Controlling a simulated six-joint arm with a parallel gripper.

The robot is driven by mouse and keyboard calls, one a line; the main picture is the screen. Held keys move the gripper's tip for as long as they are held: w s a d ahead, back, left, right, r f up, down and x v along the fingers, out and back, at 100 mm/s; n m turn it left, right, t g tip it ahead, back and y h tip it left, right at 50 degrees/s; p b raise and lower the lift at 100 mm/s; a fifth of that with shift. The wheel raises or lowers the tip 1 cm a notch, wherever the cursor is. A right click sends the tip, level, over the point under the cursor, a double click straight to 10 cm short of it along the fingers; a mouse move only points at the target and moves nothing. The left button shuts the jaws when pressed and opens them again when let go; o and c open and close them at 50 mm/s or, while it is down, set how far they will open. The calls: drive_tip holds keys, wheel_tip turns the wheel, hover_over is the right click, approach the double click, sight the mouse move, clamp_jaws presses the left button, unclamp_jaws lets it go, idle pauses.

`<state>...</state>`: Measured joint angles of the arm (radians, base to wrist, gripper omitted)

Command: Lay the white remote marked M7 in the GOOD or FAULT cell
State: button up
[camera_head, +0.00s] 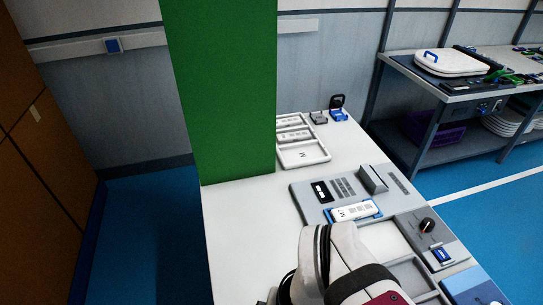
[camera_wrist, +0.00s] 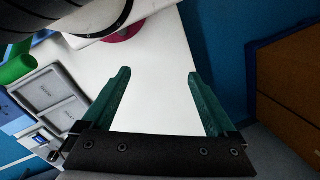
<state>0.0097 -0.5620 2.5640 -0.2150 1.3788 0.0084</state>
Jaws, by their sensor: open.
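A white remote (camera_head: 355,211) with dark marking that looks like M7 lies in a blue cradle on the grey test panel (camera_head: 312,207) in the head view. A grey tray with two recessed cells (camera_head: 363,229) is in front of it, partly hidden by my arm. The wrist view shows two empty-looking grey cells (camera_wrist: 40,90) at the left, with labels too small to read. My gripper (camera_wrist: 158,75) is open and empty, its teal fingers spread over bare white tabletop. My arm hides the gripper in the head view.
A green pillar (camera_head: 222,90) blocks the table's left back. Behind the panel stands a white tray (camera_head: 305,156) with light remote-like pieces. A knob box (camera_head: 428,226) with a blue switch is at the right. Bare tabletop (camera_head: 240,230) lies at the left.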

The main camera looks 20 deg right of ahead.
drive_tip(key=m+h, duration=0.6)
drive_tip(key=m, duration=0.6)
hover_over(355, 210)
drive_tip(key=a, duration=0.6)
wheel_tip(355, 210, down, 5)
drive_tip(key=x, duration=1.5)
drive_tip(key=shift+w+f, duration=0.15)
clamp_jaws()
